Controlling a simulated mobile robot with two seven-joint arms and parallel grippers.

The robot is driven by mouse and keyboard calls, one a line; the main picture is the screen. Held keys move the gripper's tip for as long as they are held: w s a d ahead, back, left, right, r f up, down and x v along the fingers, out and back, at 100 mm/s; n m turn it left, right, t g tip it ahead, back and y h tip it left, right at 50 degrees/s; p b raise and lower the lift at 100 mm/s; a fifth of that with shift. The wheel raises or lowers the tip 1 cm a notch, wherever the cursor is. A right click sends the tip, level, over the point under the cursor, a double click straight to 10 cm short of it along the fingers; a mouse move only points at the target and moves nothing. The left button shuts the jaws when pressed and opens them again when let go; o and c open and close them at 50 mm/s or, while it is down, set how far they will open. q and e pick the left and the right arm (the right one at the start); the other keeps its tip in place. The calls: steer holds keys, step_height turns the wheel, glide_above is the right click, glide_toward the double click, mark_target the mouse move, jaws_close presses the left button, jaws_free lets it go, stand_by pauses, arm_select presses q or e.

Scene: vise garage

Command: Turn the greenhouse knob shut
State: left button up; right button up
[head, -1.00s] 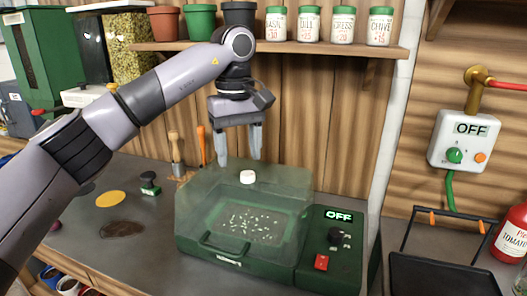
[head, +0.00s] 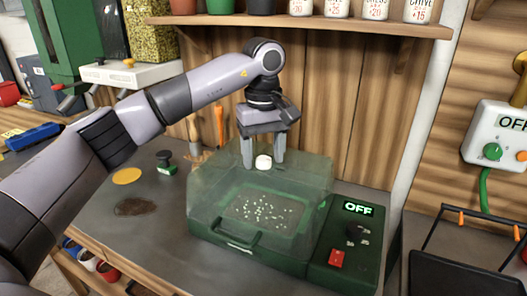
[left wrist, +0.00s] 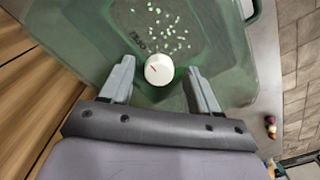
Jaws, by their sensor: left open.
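The greenhouse (head: 262,205) is a green box with a clear lid, standing on the grey bench with white seeds inside. Its white knob (head: 263,162) sits on top of the lid; in the left wrist view the knob (left wrist: 159,70) is round with a red mark. My left gripper (head: 263,165) is open and points down, with its fingers either side of the knob. In the left wrist view my left gripper (left wrist: 158,82) shows gaps between both fingers and the knob. My right gripper is out of view.
A dark green control panel (head: 345,240) with an OFF display and red switch adjoins the greenhouse on the right. A shelf (head: 300,22) with pots and tins hangs behind. A white OFF box (head: 497,138) is on the right wall. A stamp (head: 166,162) stands left.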

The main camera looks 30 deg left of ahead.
arm_select(q)
steer(key=c, duration=1)
steer(key=shift+c, duration=0.2)
steer(key=shift+r+n, duration=0.1)
steer(key=shift+n, duration=0.3)
steer(key=n+p, duration=0.1)
steer(key=n, duration=0.1)
steer(key=shift+n+p, duration=0.3)
steer(key=shift+p, duration=0.1)
steer(key=n+p, duration=0.1)
steer(key=n, duration=0.3)
steer(key=shift+n, duration=0.3)
steer(key=n+p, duration=0.1)
steer(key=n, duration=0.4)
steer(key=shift+n+p, duration=0.3)
steer(key=shift+n, duration=2.2)
